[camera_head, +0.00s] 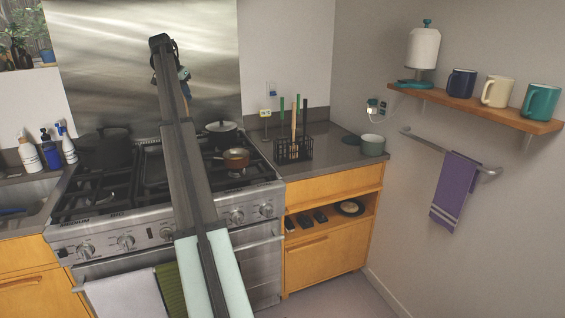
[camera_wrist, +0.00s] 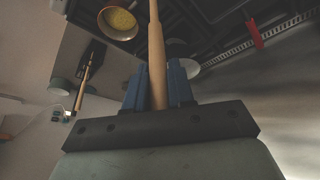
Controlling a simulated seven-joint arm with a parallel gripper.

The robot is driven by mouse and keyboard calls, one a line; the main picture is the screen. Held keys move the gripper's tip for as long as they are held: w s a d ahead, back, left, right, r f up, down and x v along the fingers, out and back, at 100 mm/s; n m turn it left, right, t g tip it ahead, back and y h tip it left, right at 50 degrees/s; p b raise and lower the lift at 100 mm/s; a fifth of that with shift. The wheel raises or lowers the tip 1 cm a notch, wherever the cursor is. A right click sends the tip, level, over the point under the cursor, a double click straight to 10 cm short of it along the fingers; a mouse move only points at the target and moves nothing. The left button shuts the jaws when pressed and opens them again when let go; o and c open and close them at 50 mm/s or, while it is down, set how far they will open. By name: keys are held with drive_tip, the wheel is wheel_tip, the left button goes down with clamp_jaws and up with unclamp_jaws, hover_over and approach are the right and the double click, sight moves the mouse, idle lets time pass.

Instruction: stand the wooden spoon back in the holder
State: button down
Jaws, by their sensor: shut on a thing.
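My gripper (camera_wrist: 158,85) is shut on a wooden spoon (camera_wrist: 157,40), its blue fingers on both sides of the pale handle in the wrist view. The spoon's far end runs out of that view at the top. In the wrist view the holder (camera_wrist: 96,50) is at upper left, apart from my gripper.
A green pot (camera_head: 373,145) stands on the counter right of the holder. A wall shelf (camera_head: 480,109) carries mugs.

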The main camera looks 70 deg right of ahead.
drive_tip(key=s+d+m+g, duration=0.1)
drive_tip(key=s+d+m, duration=0.4)
drive_tip(key=s+d, duration=2.35)
wheel_tip(320, 180, down, 11)
drive_tip(key=d+n, duration=0.1)
drive_tip(key=d, duration=0.1)
drive_tip(key=shift+w+d+f+y, duration=0.2)
drive_tip(key=shift+d+y, duration=0.05)
drive_tip(key=shift+y, duration=0.05)
drive_tip(key=shift+f, duration=0.1)
drive_tip(key=c, duration=1)
unclamp_jaws()
drive_tip(key=v, duration=1.2)
